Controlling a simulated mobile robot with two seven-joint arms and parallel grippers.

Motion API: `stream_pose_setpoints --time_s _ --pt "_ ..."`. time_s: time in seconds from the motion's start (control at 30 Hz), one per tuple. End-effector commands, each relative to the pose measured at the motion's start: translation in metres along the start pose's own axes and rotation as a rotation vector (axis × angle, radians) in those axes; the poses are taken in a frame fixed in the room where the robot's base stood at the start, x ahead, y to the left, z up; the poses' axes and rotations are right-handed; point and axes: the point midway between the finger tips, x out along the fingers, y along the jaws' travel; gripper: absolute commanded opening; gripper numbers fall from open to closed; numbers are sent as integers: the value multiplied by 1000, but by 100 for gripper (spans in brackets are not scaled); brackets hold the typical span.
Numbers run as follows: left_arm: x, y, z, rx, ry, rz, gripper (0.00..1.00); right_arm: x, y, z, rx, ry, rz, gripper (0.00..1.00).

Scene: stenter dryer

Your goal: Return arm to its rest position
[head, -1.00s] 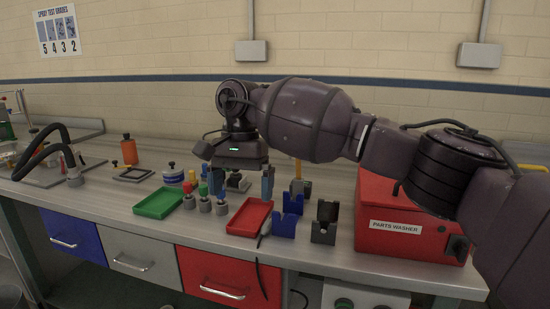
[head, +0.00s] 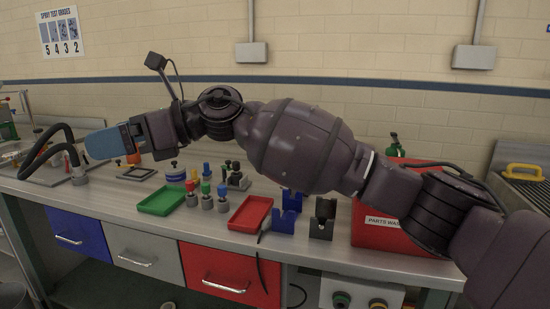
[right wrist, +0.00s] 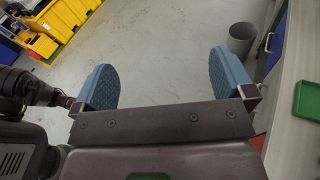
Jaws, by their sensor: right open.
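My right arm reaches in from the right across the bench in the head view. Its gripper (head: 103,143) is raised over the left part of the bench and points left, with blue-padded fingers. In the right wrist view the two blue fingers (right wrist: 166,80) are wide apart with only grey floor behind them, so it is open and empty. My left gripper is not in the head view.
The workbench (head: 330,262) holds a green tray (head: 161,201), a red tray (head: 250,214), several colour-topped bottles, blue and black holders and a red parts washer box (head: 366,232). A black hose (head: 45,150) arches at left. A bin (right wrist: 241,40) stands on the floor.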

Motion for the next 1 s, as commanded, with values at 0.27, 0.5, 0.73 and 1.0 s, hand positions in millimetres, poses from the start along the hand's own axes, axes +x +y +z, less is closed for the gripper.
stream_pose_setpoints --time_s 0.27,0.5,0.73,1.0 --pt "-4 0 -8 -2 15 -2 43 -33 6 13 610 -512 25 100" --pt "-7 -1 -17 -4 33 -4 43 -84 -7 -14 1054 -849 55 100" --pt "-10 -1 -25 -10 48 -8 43 -137 -18 -66 1418 -1136 76 100" --pt "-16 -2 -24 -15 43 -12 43 -196 -15 -148 1766 -1447 90 100"
